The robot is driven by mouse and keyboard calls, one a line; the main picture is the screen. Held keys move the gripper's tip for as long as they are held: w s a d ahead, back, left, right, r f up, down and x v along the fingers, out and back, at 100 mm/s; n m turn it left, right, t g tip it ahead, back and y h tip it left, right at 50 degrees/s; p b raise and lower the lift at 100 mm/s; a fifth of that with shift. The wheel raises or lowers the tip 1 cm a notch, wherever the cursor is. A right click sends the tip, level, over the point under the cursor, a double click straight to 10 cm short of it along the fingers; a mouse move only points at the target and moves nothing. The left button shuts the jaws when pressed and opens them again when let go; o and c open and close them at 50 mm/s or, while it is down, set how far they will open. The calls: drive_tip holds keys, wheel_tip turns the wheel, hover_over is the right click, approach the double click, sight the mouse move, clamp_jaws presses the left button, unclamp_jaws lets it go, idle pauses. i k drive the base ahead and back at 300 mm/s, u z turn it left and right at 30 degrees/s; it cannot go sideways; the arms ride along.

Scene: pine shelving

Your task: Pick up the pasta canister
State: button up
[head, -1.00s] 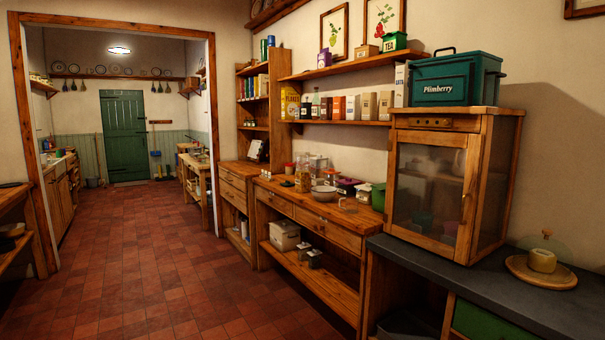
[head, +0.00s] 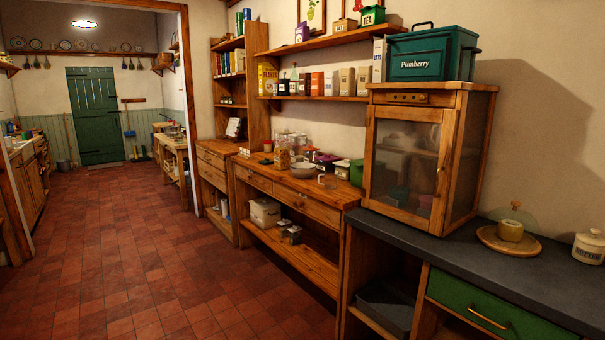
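A clear jar with yellowish-brown contents (head: 283,160) stands on the pine sideboard (head: 318,186), among several other jars and bowls. It may be the pasta canister, but it is too small to read a label or tell for sure. Other clear glass jars (head: 298,141) stand behind it near the wall, partly hidden. My gripper is not in view.
A glass-fronted pine cabinet (head: 403,158) stands on the dark worktop (head: 462,247), with a green Plimberry bread bin (head: 421,66) on top. A domed cheese board (head: 510,241) and mustard jar (head: 589,246) are at right. The tiled floor (head: 165,270) before the sideboard is clear.

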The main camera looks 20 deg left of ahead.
sight(281, 153)
drive_tip(key=u, duration=1.4)
drive_tip(key=i, duration=4.9)
drive_tip(key=z, duration=2.5)
drive_tip(key=i, duration=0.45)
drive_tip(key=u, duration=0.1)
